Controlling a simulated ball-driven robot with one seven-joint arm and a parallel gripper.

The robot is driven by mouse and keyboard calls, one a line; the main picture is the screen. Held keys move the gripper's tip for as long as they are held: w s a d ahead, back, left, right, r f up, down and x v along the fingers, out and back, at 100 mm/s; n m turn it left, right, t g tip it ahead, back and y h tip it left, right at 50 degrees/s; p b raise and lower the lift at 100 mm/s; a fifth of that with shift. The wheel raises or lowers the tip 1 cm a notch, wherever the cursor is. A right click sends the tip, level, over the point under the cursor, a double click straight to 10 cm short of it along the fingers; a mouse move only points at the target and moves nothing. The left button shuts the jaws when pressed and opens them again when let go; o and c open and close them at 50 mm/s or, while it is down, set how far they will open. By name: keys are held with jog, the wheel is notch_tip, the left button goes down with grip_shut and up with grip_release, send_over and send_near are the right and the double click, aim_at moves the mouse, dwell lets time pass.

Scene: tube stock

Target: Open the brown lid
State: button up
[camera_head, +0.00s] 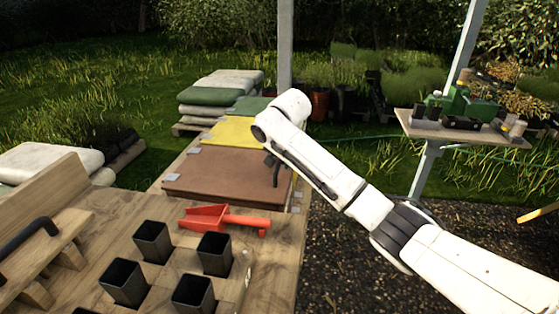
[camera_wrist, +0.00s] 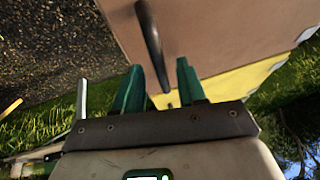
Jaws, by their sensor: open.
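The brown lid (camera_head: 222,175) lies flat and looks closed on the long wooden box in the head view. It also fills the upper right of the wrist view (camera_wrist: 225,35). A dark curved handle (camera_wrist: 151,38) stands on the lid near its edge. My gripper (camera_wrist: 160,75) has two green fingers, open, one on each side of the handle's lower end in the picture. Gaps show between the handle and both fingers. In the head view my white arm reaches over the lid's right side and hides most of the gripper.
A yellow lid (camera_head: 228,131) lies just beyond the brown one. A red scoop (camera_head: 222,218) and several black pots (camera_head: 153,241) are on the wooden bench in front. Gravel (camera_head: 345,240) is clear to the right. A side table (camera_head: 460,132) with tools stands at the back right.

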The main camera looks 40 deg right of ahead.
jog(key=shift+f, duration=0.1)
jog(key=shift+c, duration=0.2)
grip_shut()
dwell(0.5)
